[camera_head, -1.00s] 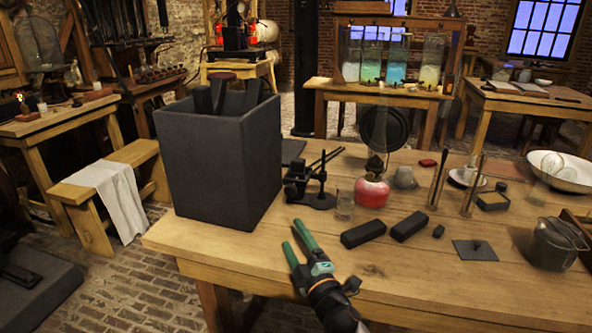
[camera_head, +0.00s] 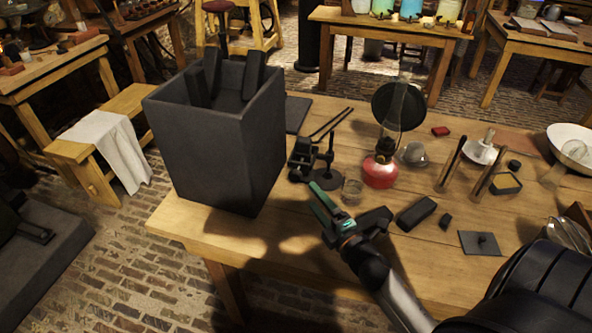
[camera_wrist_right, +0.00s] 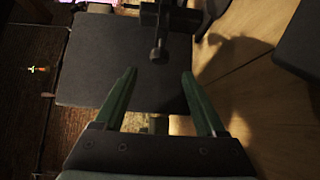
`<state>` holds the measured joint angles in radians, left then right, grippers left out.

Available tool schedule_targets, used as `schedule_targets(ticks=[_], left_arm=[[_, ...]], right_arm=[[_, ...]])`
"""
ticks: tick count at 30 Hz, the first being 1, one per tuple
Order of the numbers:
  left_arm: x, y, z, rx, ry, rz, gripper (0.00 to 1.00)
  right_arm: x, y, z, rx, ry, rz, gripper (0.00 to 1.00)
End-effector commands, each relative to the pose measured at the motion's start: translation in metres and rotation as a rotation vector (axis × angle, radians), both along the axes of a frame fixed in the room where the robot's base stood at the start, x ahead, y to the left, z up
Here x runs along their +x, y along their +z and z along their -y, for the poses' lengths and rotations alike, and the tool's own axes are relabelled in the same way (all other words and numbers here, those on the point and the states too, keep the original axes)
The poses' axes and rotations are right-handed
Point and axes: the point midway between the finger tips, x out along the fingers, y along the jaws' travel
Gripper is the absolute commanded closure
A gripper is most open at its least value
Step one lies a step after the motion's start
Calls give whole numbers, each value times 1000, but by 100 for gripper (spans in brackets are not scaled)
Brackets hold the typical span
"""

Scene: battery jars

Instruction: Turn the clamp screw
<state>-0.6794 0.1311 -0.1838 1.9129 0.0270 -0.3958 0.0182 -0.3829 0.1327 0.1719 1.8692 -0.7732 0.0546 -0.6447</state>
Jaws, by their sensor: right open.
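My right gripper (camera_head: 319,197) has green fingers and is just in front of the stand. In the right wrist view my right gripper (camera_wrist_right: 160,74) is open, its fingers spread to either side below the screw, with nothing between them. I cannot tell whether it touches the stand. My left gripper is out of view.
The tall grey box (camera_head: 215,150) holding dark plates stands at the table's left end. A glass (camera_head: 352,191) and a red oil lamp (camera_head: 379,172) stand close to the right gripper. A black block (camera_head: 416,213) lies to the right. The table's front left is clear.

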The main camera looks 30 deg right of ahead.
Motion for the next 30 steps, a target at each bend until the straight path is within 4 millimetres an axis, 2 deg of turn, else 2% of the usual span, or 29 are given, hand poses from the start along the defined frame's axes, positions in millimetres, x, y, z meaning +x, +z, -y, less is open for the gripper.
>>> schedule_targets(ticks=[1,9,15,21,30], left_arm=[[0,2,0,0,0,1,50],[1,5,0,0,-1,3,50],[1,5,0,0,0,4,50],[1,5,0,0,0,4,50],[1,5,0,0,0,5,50]], right_arm=[[11,2,0,0,1,3,27],[61,0,5,1,-1,2,27],[89,-2,7,1,0,2,27],[100,-3,8,1,0,0,27],[102,-3,8,1,0,0,28]])
